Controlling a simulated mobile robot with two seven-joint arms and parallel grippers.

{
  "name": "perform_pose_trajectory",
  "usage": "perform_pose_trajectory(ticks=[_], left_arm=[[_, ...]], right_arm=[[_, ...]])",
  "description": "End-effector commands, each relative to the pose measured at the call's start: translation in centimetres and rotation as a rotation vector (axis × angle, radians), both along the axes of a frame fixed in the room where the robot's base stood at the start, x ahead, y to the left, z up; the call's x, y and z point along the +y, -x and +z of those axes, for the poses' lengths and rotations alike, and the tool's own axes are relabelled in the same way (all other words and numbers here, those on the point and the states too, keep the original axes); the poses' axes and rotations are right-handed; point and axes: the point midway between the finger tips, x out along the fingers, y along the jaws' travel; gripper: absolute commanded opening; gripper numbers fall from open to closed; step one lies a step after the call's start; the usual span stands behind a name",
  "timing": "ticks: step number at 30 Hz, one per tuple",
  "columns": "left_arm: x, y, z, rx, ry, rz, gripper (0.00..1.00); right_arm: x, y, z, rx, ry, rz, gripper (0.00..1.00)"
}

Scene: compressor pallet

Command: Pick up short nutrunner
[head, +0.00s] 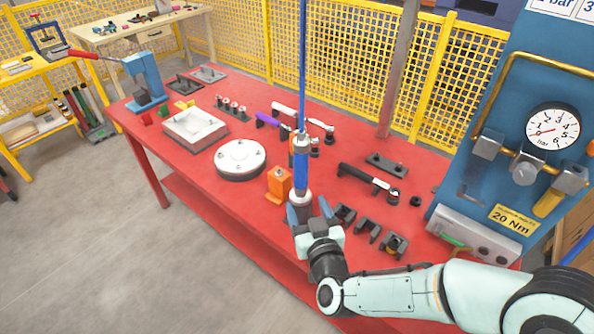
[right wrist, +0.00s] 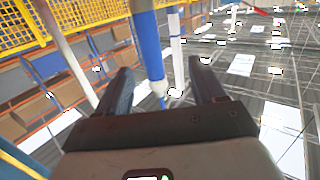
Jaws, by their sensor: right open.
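A blue and silver nutrunner (head: 301,165) hangs upright from a blue hose above the red table. It is most likely the short nutrunner, though no label shows. My right gripper (head: 307,210) is open at the tool's lower end, fingers pointing up on either side of it. In the right wrist view, a blue shaft (right wrist: 148,45) and a white shaft (right wrist: 174,50) rise beyond the open fingers of my right gripper (right wrist: 163,88). I cannot tell whether the fingers touch the tool. My left gripper is out of view.
The red table (head: 205,166) holds an orange block (head: 279,184), a round white plate (head: 240,157), a black-handled tool (head: 362,177) and several dark cradles (head: 367,231). A blue panel with a gauge (head: 552,130) stands at right. Yellow mesh fencing (head: 330,62) runs behind.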

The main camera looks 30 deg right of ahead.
Motion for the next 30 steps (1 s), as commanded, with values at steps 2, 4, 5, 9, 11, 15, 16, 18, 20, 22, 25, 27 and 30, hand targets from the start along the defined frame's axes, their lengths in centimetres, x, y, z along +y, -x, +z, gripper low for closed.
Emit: perform_pose_trajectory(ticks=[2,4,5,9,11,15,16,18,20,22,25,27,30], left_arm=[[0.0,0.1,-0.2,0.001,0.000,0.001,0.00],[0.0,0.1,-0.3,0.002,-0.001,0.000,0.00],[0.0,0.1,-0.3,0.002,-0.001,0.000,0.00],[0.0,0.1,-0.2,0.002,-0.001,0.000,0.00],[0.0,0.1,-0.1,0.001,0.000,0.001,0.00],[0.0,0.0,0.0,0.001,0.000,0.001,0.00],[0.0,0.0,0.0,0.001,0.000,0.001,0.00],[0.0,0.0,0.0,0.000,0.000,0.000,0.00],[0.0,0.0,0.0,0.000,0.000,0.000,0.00],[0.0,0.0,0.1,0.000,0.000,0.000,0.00],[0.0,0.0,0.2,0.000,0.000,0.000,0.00],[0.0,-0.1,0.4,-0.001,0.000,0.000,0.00],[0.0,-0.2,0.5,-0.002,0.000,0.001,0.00]], right_arm=[[-0.6,0.6,1.7,-0.051,0.001,-0.021,0.69],[-1.0,0.6,2.4,-0.070,0.003,-0.033,0.69],[-1.1,0.4,2.6,-0.075,0.003,-0.036,0.69],[-1.8,-1.8,2.7,-0.076,0.007,-0.040,0.69],[-2.1,-3.0,2.7,-0.076,0.005,-0.039,0.69],[-2.9,-5.4,2.6,-0.076,0.005,-0.038,0.69],[-3.0,-5.8,2.7,-0.077,0.006,-0.038,0.69],[-3.1,-6.5,2.6,-0.076,0.005,-0.037,0.69],[-3.3,-6.8,2.6,-0.077,0.005,-0.037,0.69],[-3.4,-7.2,2.6,-0.076,0.004,-0.037,0.69],[-3.8,-8.2,2.5,-0.075,0.005,-0.037,0.69],[-4.2,-9.3,2.5,-0.075,0.007,-0.037,0.69],[-4.7,-10.7,2.4,-0.074,0.006,-0.037,0.69]])
